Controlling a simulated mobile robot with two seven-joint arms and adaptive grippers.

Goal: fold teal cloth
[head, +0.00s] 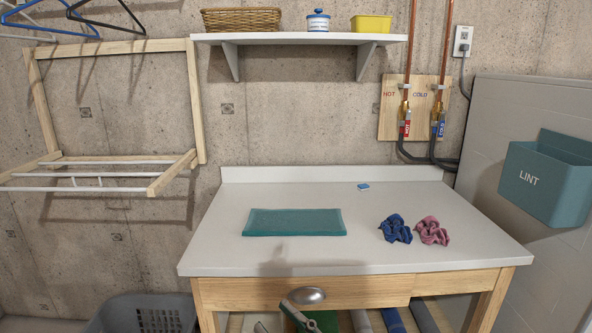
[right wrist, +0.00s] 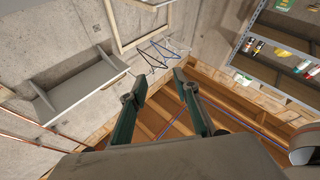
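The teal cloth (head: 294,222) lies flat as a neat rectangle on the white-topped table (head: 450,253), left of the middle. A slightly thick front edge shows, but I cannot tell how many layers it has. My right gripper (right wrist: 156,86) shows in the right wrist view with its two dark green fingers spread apart and nothing between them. The cloth is not in that view.
A blue scrunchie (head: 395,229) and a pink scrunchie (head: 432,231) lie right of the cloth. A small blue-and-white item (head: 363,187) lies behind. A teal lint bin (head: 546,180) hangs at the right. A grey laundry basket (head: 146,312) stands at lower left. The tabletop around the cloth is clear.

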